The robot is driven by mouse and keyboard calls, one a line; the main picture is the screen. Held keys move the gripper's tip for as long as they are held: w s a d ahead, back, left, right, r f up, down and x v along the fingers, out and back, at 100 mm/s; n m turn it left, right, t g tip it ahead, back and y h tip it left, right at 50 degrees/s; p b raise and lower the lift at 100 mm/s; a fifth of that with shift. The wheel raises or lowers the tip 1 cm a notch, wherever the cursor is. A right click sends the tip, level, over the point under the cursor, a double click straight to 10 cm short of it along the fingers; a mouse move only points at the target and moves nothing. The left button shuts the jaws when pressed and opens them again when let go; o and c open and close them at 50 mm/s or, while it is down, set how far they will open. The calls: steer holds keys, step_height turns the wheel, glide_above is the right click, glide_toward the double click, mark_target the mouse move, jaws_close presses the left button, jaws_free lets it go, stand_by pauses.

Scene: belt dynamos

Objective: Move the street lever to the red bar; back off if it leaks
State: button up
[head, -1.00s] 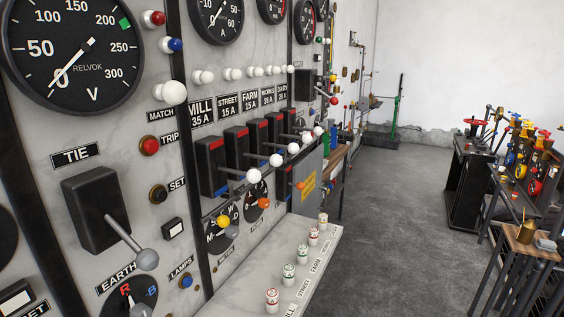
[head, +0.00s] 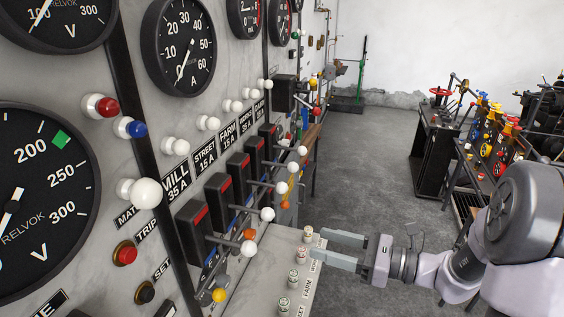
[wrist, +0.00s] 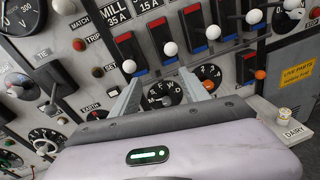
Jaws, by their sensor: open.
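The street lever's white knob (head: 267,214) stands out on a rod from a black housing (head: 220,197), second in the row, under the STREET 15 A label (head: 205,159). A red bar (head: 226,185) marks the top of this housing, and blue shows lower down. The knob sits low, away from the red bar. In the wrist view the street knob (wrist: 170,48) is just above and between the fingertips in the picture. My gripper (head: 330,250) is open and empty, out to the right of the levers in the head view; it also shows in the wrist view (wrist: 161,76).
The mill lever's knob (head: 248,249) and the farm lever's knob (head: 281,188) flank the street knob closely. An orange knob (head: 249,234) and a yellow knob (head: 218,295) lie below. A shelf (head: 262,275) with small white pots juts out underneath. Open floor lies to the right.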

steer(key=w+d+m+t, duration=0.1)
steer(key=w+d+t, duration=0.1)
steer(key=p, duration=0.1)
glide_toward(267, 214)
steer(key=shift+m, duration=0.3)
steer(key=x, duration=0.3)
steer(key=f+x, duration=0.1)
steer(key=x, duration=0.3)
steer(key=w+x, duration=0.1)
steer(key=x, duration=0.2)
steer(key=shift+w+f, duration=0.15)
steer(key=shift+f, duration=0.05)
jaws_close()
stand_by(0.3)
